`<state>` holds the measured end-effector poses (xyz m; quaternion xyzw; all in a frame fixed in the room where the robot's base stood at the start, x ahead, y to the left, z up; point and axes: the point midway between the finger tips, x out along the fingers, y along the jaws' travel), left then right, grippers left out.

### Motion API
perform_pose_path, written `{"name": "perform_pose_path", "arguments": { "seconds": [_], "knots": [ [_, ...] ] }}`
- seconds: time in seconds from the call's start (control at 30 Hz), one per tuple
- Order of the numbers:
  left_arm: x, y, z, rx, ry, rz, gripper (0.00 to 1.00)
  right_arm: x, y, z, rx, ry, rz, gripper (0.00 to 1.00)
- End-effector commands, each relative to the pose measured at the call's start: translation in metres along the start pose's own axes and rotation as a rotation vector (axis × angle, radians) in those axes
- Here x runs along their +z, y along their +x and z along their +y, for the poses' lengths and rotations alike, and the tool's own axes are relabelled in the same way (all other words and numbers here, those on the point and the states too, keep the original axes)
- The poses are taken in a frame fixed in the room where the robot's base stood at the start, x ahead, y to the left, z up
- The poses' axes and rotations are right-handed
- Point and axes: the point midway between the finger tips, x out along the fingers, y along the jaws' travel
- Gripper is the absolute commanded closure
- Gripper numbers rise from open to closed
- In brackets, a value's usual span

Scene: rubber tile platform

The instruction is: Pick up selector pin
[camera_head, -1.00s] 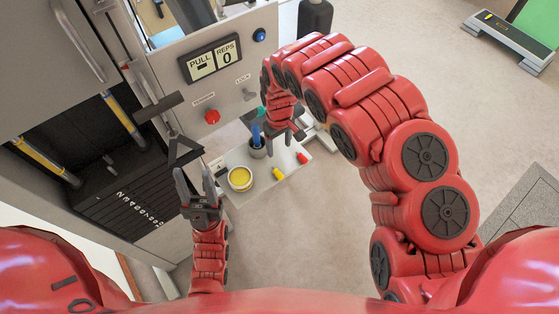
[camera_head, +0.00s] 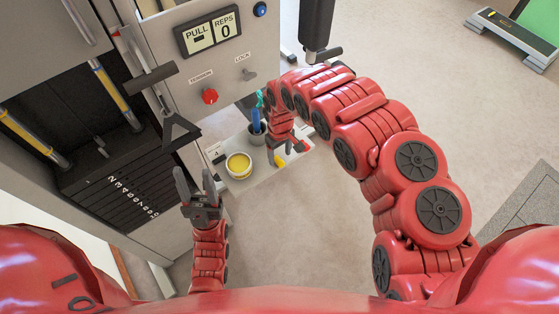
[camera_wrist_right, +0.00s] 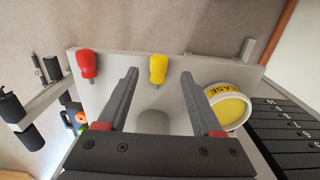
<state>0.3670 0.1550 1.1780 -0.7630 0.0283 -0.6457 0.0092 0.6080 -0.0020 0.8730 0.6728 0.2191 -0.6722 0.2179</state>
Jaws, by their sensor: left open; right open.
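Two small knobbed pins lie on the light tray (camera_head: 222,158). The red one (camera_head: 303,146) is partly beside my right fingers, and it also shows in the right wrist view (camera_wrist_right: 87,65). The yellow one (camera_head: 279,160) lies below my right gripper (camera_head: 286,152). In the right wrist view the yellow pin (camera_wrist_right: 158,68) appears between the tips of my open, empty right fingers. I cannot tell which of them is the selector pin. My left gripper (camera_head: 193,176) is open and empty in front of the weight stack (camera_head: 115,190), left of the tray.
A yellow grease tub (camera_head: 239,166) sits on the tray, also in the right wrist view (camera_wrist_right: 228,106). A dark cup (camera_head: 257,138) holds a blue-handled tool behind it. The machine panel (camera_head: 211,60) with its red knob (camera_head: 210,96) rises behind. Open floor lies to the right.

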Motion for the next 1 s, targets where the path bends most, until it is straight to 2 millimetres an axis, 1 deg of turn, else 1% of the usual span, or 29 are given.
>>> {"name": "perform_pose_path", "arguments": {
  "seconds": [0.03,0.1,0.3,0.47,0.67,0.7,0.77,0.8,0.97,1.0],
  "knots": [
    [-0.001,0.007,0.0,0.0,0.0,0.0,0.5,0.001,0.004,0.0,-0.003,0.0,0.0,0.32],
    [-0.002,0.011,-0.001,0.0,0.0,0.0,0.5,0.002,0.012,0.0,-0.004,0.0,-0.002,0.32],
    [-0.003,0.017,-0.001,0.0,0.0,0.0,0.5,0.002,0.033,0.001,-0.004,-0.001,0.0,0.32],
    [-0.003,0.018,-0.001,0.0,0.0,0.0,0.5,0.001,0.039,0.003,0.001,0.0,0.002,0.32],
    [-0.003,0.017,-0.001,0.0,0.0,0.0,0.5,0.001,0.04,0.003,0.001,0.0,0.001,0.32],
    [-0.003,0.017,-0.001,0.0,0.0,0.0,0.5,0.001,0.04,0.003,0.001,0.0,0.001,0.34],
    [-0.003,0.017,-0.001,0.0,0.0,0.0,0.5,0.001,0.04,0.003,0.001,0.0,0.001,0.45],
    [-0.003,0.017,-0.001,0.0,0.0,0.0,0.5,0.001,0.04,0.003,0.001,0.0,0.001,0.52],
    [-0.003,0.017,-0.001,0.0,0.0,0.0,0.5,0.001,0.04,0.003,0.001,0.0,0.0,0.81],
    [-0.003,0.017,-0.001,0.0,0.0,0.0,0.5,0.002,0.04,0.003,0.001,0.0,0.0,0.88]
  ]
}}
